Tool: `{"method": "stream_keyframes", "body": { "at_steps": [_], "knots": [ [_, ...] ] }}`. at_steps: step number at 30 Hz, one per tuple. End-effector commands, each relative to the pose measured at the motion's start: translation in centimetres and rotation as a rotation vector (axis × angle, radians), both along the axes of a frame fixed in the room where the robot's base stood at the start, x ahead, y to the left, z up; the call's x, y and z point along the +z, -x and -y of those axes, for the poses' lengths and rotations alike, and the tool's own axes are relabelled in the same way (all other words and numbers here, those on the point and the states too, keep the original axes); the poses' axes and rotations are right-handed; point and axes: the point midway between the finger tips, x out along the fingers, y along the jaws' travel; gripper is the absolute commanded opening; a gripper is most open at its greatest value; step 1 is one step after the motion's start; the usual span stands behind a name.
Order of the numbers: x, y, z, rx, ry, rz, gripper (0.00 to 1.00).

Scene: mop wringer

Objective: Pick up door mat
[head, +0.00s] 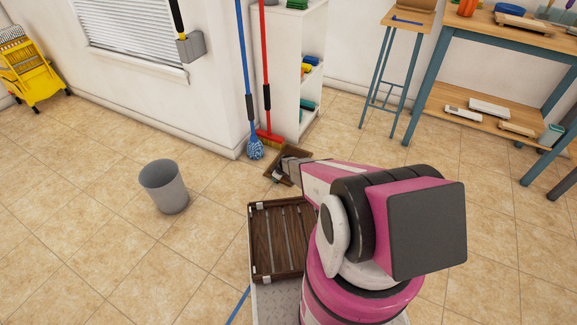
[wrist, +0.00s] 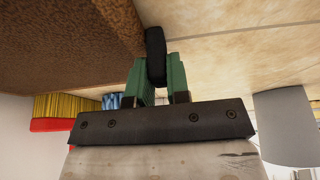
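The door mat (head: 299,152) is brown with a dark edge, near the foot of the white shelf in the head view. My arm and gripper hide part of it. In the wrist view the brown mat (wrist: 65,40) fills the upper left, over the tiled floor. My gripper (wrist: 157,68) has green fingers, one on each side of the mat's black rim, with no clear gap seen. In the head view my gripper (head: 284,170) is at the mat's near side. I cannot tell whether the mat touches the floor.
A red broom (head: 266,136) and a blue mop (head: 254,148) lean beside the white shelf (head: 290,75), close behind the mat. A grey bin (head: 164,187) stands to the left. A brown slatted tray (head: 278,240) lies in front. Tiled floor is clear between bin and mat.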

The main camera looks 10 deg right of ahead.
Motion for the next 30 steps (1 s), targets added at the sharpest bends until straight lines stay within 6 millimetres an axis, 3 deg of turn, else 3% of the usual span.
{"method": "stream_keyframes", "body": {
  "at_steps": [9,14,30],
  "knots": [
    [0.1,0.0,0.1,0.001,0.001,0.001,0.00],
    [1.2,0.7,0.8,0.000,0.001,0.001,0.00],
    [6.8,6.8,9.1,-0.001,0.000,0.000,0.00]
  ]
}}
